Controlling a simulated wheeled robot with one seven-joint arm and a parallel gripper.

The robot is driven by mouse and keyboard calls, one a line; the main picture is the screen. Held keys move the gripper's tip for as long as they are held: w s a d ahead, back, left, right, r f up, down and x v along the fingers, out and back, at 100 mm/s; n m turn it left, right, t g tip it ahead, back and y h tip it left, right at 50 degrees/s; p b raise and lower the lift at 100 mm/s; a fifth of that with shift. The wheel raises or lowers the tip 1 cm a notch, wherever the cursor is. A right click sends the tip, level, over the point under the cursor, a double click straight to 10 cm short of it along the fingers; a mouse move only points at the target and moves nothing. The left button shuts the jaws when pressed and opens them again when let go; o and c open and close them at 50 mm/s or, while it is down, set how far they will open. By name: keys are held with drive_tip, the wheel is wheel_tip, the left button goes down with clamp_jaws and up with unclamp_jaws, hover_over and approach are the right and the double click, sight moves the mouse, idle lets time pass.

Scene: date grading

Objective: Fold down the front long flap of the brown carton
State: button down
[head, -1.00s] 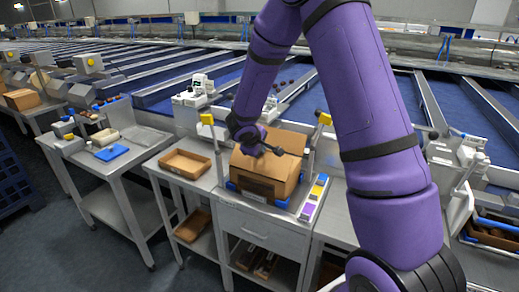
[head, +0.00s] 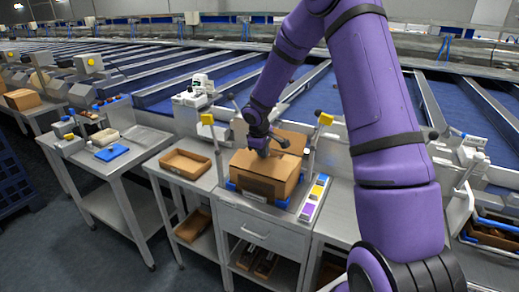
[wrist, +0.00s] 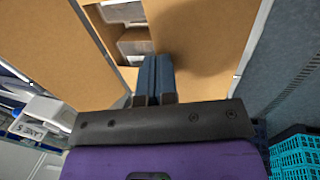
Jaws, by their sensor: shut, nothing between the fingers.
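The brown carton (head: 262,187) stands on the steel workbench. Its front long flap (head: 262,166) lies nearly level over the carton's front half; it fills the right of the wrist view (wrist: 205,35). The back long flap (head: 292,138) stands raised behind; it is the tan panel at left in the wrist view (wrist: 62,50). Between the flaps a gap shows pale contents (wrist: 135,42) inside. My gripper (head: 268,153) is shut and empty, with its fingertips (wrist: 154,62) at the front flap's inner edge. Whether they touch it is hard to tell.
A shallow brown tray (head: 185,166) sits to the left of the carton. A strip of coloured blocks (head: 314,198) lies to its right. Teal crates (wrist: 295,150) show at lower right in the wrist view.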

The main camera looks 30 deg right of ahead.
drive_tip(key=shift+w+d+f, duration=0.15)
drive_tip(key=shift+f, duration=0.2)
drive_tip(key=shift+x, duration=0.8)
drive_tip(key=shift+d+f, duration=0.1)
drive_tip(key=shift+d, duration=0.05)
wheel_tip(320, 180, up, 16)
drive_tip(key=shift+f, duration=0.25)
idle(0.8)
